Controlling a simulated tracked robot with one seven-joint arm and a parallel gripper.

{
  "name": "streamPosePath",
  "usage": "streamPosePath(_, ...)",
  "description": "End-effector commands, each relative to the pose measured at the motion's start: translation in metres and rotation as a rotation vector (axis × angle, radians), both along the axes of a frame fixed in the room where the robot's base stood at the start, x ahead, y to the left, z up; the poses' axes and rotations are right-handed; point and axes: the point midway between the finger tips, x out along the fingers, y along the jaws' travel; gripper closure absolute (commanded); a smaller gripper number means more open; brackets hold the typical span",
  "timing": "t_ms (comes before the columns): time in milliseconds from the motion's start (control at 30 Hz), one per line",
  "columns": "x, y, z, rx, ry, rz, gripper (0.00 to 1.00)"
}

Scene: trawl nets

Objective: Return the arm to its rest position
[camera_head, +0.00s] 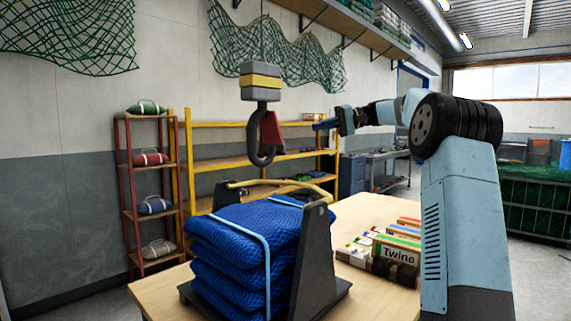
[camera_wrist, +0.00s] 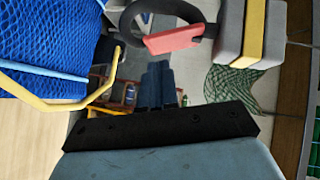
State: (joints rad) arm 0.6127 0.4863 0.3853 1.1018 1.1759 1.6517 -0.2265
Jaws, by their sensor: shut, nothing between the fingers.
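My arm reaches in from the right in the head view, raised above the table and extended to the left. My gripper (camera_head: 320,125) is shut and empty, its tip pointing left, to the right of the hanging hook. In the wrist view its dark blue fingers (camera_wrist: 156,84) lie side by side, with nothing seen between them. The grey hook (camera_head: 259,153) with a red latch hangs under a grey and yellow block (camera_head: 260,82). In the picture the gripper is apart from the hook and above the blue net stack.
Folded blue nets (camera_head: 235,240) sit in a dark cradle (camera_head: 314,262) with a yellow bar (camera_head: 282,183) over it, below the hook. Twine boxes (camera_head: 396,250) stand on the wooden table (camera_head: 372,298). Yellow shelves (camera_head: 215,163) and a red rack (camera_head: 122,200) line the wall.

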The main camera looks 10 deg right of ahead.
Motion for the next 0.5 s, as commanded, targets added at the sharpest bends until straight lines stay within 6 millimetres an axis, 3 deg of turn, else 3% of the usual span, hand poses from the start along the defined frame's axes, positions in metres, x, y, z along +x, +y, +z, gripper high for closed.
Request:
streamPosePath(133,-0.006,0.012,-0.002,-0.031,0.015,-0.003,1.00)
streamPosePath(233,-0.016,0.034,-0.006,-0.087,0.037,-0.011,1.00)
streamPosePath(500,-0.064,0.089,-0.029,-0.301,0.105,-0.059,1.00)
